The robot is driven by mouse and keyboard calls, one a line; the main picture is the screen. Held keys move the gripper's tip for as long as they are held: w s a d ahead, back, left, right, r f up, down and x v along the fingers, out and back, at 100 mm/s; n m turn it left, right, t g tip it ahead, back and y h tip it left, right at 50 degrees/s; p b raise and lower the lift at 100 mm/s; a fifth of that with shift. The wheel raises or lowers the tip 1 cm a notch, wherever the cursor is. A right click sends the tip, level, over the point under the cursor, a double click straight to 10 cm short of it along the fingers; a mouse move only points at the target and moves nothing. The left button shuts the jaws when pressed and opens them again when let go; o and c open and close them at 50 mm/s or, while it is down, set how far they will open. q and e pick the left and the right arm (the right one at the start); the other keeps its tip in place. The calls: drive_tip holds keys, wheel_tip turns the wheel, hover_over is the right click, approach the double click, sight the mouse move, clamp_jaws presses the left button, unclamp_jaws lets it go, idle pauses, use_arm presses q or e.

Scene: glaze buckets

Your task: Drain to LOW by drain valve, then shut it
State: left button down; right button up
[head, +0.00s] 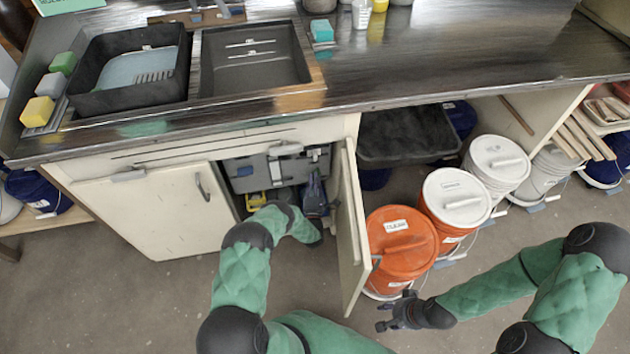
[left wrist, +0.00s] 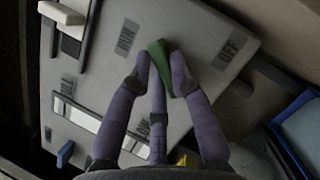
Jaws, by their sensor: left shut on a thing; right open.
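My left gripper (left wrist: 163,62) reaches into the open cabinet under the sink, where it also shows in the head view (head: 314,185). Its fingers are shut on a green valve handle (left wrist: 157,50) on a grey panel (left wrist: 185,22). The fingers hide part of the handle and panel. My right gripper (head: 383,313) is open and empty, low beside the orange bucket.
The open cabinet door (head: 351,230) stands between my left arm and the orange bucket (head: 400,255). A yellow item (head: 256,200) is low in the cabinet. A blue bin (left wrist: 300,130) shows at the right in the wrist view.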

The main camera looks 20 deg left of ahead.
use_arm(q)
drive_tip(key=m+h, duration=0.1)
drive_tip(key=m, duration=0.3)
drive_tip(key=m+g+h, duration=0.1)
drive_tip(key=m, duration=0.2)
drive_tip(key=m+g+h+p, duration=0.1)
drive_tip(key=m, duration=0.3)
drive_tip(key=shift+d+r+m+h, duration=0.15)
drive_tip(key=shift+m+h, duration=0.15)
drive_tip(key=shift+h, duration=0.1)
drive_tip(key=c, duration=1.1)
unclamp_jaws()
drive_tip(key=shift+w, duration=0.1)
drive_tip(key=v, duration=1.2)
drive_tip(key=shift+r, duration=0.25)
drive_tip(key=shift+g, duration=0.3)
